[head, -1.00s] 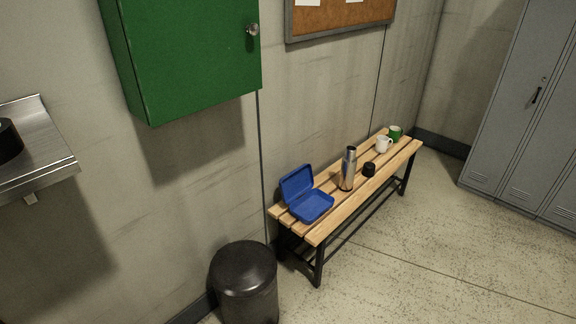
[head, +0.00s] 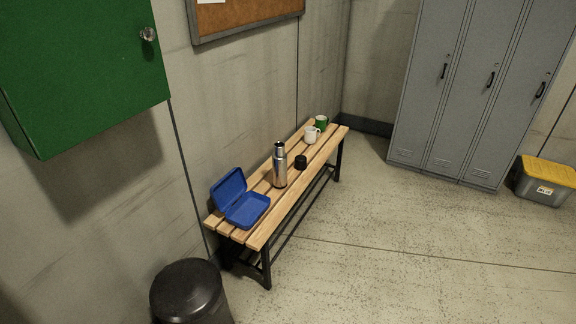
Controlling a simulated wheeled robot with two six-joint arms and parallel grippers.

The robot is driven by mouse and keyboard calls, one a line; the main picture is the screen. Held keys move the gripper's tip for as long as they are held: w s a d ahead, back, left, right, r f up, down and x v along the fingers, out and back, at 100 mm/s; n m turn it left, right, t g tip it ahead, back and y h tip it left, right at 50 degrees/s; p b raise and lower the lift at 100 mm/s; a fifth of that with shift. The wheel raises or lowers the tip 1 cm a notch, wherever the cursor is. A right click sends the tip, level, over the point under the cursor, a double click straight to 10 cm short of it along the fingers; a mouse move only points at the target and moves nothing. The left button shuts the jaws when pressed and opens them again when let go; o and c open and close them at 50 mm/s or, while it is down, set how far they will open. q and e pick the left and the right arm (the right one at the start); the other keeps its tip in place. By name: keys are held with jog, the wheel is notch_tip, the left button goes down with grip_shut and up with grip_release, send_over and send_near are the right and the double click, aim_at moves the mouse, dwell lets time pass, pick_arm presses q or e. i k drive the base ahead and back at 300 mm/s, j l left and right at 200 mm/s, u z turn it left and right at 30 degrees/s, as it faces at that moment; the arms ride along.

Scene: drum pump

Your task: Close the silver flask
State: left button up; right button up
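The silver flask (head: 279,168) stands upright on the wooden bench (head: 262,232), against the grey wall. A small black cap-like piece (head: 300,162) sits on the bench just to the right of the flask, apart from it. The flask's narrower top looks silver with a dark tip, too small to read in detail. Neither of my grippers shows in the head view.
An open blue lunch box (head: 244,207) and white (head: 312,135) and green (head: 321,122) mugs share the bench. A black bin (head: 188,291) stands at front left, a green cabinet (head: 80,75) above. Lockers (head: 455,90) and a yellow-lidded box (head: 545,182) stand right. Open floor lies before the bench.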

aim_at(279, 157)
jog(key=i+l+u, duration=0.15)
jog(key=u, duration=0.3)
jog(key=i+l+u, duration=0.25)
jog(key=u, duration=0.2)
jog(key=i+l+u, duration=0.1)
jog(key=l+u, duration=0.15)
jog(key=u, duration=0.2)
jog(key=i+l+u, duration=0.1)
jog(key=l, duration=0.5)
jog(key=i+l+u, duration=0.15)
jog(key=l, duration=0.45)
jog(key=i+l+u, duration=0.1)
jog(key=l, duration=0.5)
jog(key=i+l+u, duration=0.15)
jog(key=l, duration=0.5)
jog(key=i+l, duration=0.1)
jog(key=l, duration=0.5)
jog(key=i+l, duration=0.1)
jog(key=l, duration=0.45)
